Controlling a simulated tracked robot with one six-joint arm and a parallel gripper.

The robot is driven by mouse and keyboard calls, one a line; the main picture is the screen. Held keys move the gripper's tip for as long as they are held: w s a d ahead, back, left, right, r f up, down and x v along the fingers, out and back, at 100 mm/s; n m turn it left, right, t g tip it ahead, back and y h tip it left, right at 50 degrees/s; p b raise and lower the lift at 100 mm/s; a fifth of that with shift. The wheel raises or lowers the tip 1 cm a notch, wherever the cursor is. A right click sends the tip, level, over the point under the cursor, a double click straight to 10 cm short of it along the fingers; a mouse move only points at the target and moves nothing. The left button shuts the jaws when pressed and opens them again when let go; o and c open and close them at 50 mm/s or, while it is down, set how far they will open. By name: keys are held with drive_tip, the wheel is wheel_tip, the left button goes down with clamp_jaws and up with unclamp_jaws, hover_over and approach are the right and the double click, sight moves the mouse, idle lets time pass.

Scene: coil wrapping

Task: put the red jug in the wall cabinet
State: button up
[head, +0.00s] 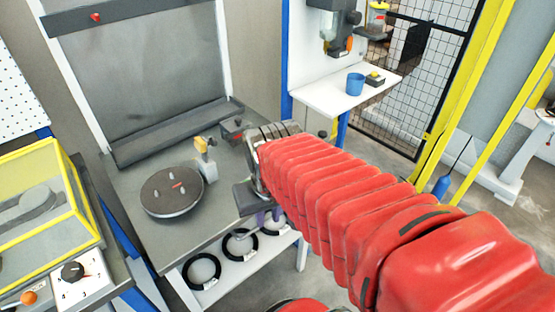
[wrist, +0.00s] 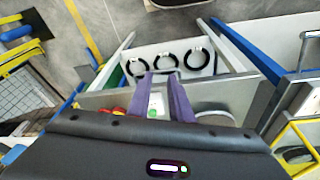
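I cannot make out a red jug with certainty. A small red and orange thing (wrist: 118,111) shows left of my fingers in the wrist view, partly hidden by my wrist housing. No wall cabinet can be clearly identified in either view. My gripper (wrist: 163,80) has two purple fingers spread apart, over the bench's front edge. A pale thing with a green dot (wrist: 155,104) shows between the fingers; I cannot tell what it is or how far below it lies. In the head view my gripper (head: 268,217) is partly hidden by my red-sleeved arm.
The grey bench holds a round turntable (head: 172,192) and a yellow-grey device (head: 205,158). Several black rings (head: 240,244) sit on the white lower shelf. A blue cup (head: 355,83) stands on a white wall shelf (head: 325,98). A yellow-framed case (head: 40,195) is at left.

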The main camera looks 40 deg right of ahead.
drive_tip(key=s+d+f+m+t+h, duration=0.1)
drive_tip(key=s+d+f+t, duration=0.1)
drive_tip(key=d+f, duration=1.15)
drive_tip(key=s+d+f+t+h, duration=0.2)
drive_tip(key=s+d+f, duration=0.1)
drive_tip(key=d+f, duration=1.1)
drive_tip(key=w+a+r+n+t, duration=0.1)
drive_tip(key=w+r+t, duration=0.3)
drive_tip(key=r, duration=0.4)
drive_tip(key=w+a+r+n+t+y, duration=0.1)
drive_tip(key=w+a+r+t, duration=0.2)
drive_tip(key=w+r+t, duration=0.2)
wheel_tip(320, 180, up, 4)
drive_tip(key=shift+w+a+f+n+t, duration=0.15)
drive_tip(key=shift+n+t, duration=0.25)
drive_tip(key=shift+t, duration=0.6)
drive_tip(key=w+d, duration=0.1)
drive_tip(key=w, duration=0.7)
drive_tip(key=shift+w+d, duration=0.2)
drive_tip(key=shift+w, duration=0.1)
drive_tip(key=shift+w, duration=0.1)
